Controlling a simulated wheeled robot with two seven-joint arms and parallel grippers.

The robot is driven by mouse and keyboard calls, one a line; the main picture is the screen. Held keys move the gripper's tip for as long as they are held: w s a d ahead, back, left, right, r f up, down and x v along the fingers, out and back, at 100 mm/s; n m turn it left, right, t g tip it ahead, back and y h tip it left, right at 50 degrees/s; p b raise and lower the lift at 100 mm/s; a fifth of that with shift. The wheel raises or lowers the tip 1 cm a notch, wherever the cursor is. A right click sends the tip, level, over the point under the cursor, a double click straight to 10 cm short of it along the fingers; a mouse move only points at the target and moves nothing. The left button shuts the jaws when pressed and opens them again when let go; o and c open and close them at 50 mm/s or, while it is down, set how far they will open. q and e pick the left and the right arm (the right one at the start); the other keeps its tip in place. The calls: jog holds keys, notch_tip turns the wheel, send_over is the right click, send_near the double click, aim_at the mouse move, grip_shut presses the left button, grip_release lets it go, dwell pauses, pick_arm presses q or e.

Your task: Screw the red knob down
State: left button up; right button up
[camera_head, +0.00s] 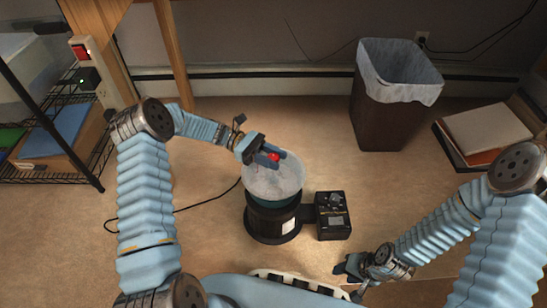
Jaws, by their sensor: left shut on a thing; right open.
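The red knob (274,156) shows as a small red spot above the pale round top (274,184) of a dark cylindrical machine (272,222). My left gripper (272,158) reaches in from the left over the far part of the round top, and its fingers are shut on the red knob. The fingers hide part of the knob, and I cannot see its lower end. My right gripper (347,270) is low at the right, open and empty, apart from the machine.
A black control box (332,215) joins the machine's right side. A lined bin (378,110) stands at the back right, near stacked boxes (485,130). A wire shelf (50,160) stands left. A cable (195,206) crosses the floor. Floor between machine and bin is clear.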

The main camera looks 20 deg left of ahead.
pick_arm(q)
jog(key=o, duration=1)
jog(key=shift+o, duration=0.2)
jog(key=shift+a, duration=0.1)
jog(key=v, duration=1.3)
jog(key=shift+a, duration=0.35)
